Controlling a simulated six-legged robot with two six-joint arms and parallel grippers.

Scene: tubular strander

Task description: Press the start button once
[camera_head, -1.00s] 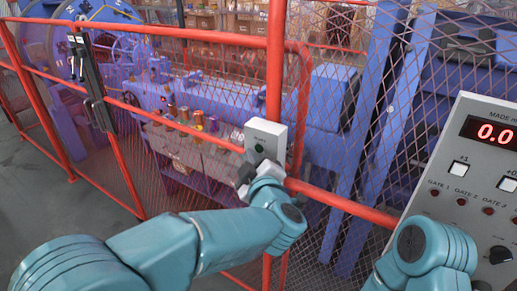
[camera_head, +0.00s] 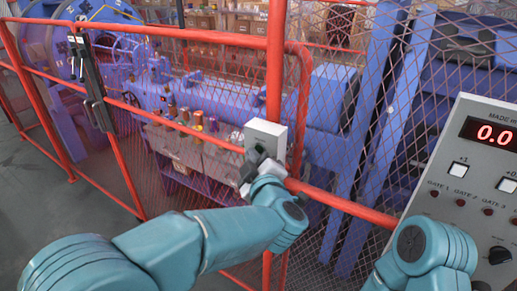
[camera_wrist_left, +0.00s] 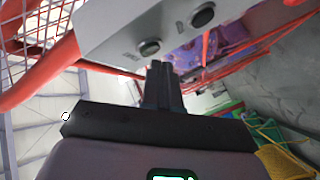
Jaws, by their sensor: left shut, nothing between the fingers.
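A pale grey button box (camera_head: 268,131) is fixed to the red fence post in the head view. In the left wrist view the box (camera_wrist_left: 115,25) shows two dark round buttons, one near the fingertips (camera_wrist_left: 150,48) and one farther off (camera_wrist_left: 202,15). Their labels are too blurred to read, so I cannot tell which is the start button. My left gripper (camera_head: 253,162) is shut and empty, in front of the box's lower part, and hides its button there. In the wrist view its fingertips (camera_wrist_left: 160,67) are right by the nearer button; contact is unclear. My right gripper is out of view.
A grey control panel (camera_head: 470,180) with a red "0.0" display, buttons and lamps stands at the right. A red-framed mesh fence (camera_head: 215,138) runs across, with the blue machine (camera_head: 230,95) behind it. Grey floor (camera_head: 40,205) is clear at the left.

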